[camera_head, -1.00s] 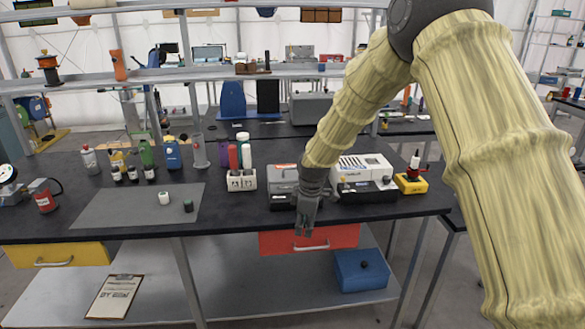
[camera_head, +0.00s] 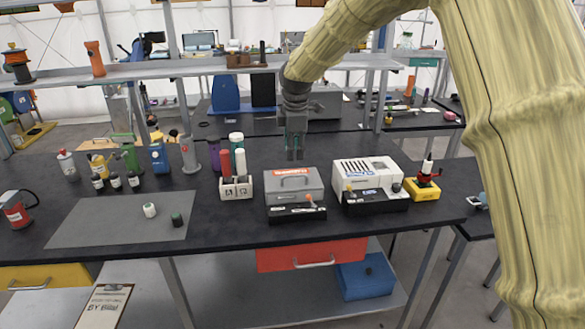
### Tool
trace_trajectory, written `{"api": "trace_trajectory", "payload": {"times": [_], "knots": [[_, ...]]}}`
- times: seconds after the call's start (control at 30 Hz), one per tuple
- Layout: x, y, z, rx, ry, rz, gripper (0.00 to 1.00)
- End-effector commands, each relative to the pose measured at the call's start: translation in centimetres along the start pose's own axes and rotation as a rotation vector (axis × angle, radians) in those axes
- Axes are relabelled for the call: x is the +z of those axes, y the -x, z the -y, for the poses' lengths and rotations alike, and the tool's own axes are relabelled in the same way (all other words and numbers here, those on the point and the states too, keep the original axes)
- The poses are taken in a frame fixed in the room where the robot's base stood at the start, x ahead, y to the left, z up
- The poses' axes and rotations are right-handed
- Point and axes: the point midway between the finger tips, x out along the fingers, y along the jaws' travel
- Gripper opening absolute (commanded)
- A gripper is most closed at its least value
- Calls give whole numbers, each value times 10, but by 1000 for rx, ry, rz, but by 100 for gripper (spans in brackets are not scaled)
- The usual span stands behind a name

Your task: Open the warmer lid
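The likely warmer is a grey box (camera_head: 283,197) with a dark front panel and an orange knob, on the black bench top. My gripper (camera_head: 294,157) points down and shows just above the box's back edge in the head view, apart from the handle. The fingers are small and dark, so their opening is unclear. I see nothing held in them.
A white slotted device (camera_head: 366,173) stands close on the right of the box. A white holder (camera_head: 236,188) with bottles stands close on its left. A grey mat (camera_head: 110,222) lies further left. A red drawer (camera_head: 311,254) sits below the bench's front edge.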

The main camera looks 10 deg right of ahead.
Motion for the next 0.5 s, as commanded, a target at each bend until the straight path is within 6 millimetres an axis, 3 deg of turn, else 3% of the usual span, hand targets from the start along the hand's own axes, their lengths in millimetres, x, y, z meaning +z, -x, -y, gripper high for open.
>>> {"api": "trace_trajectory", "payload": {"times": [0.2,0.5], "knots": [[0,-41,-2,-8,-1,2,32],[0,-79,-2,-5,-1,1,32]]}}
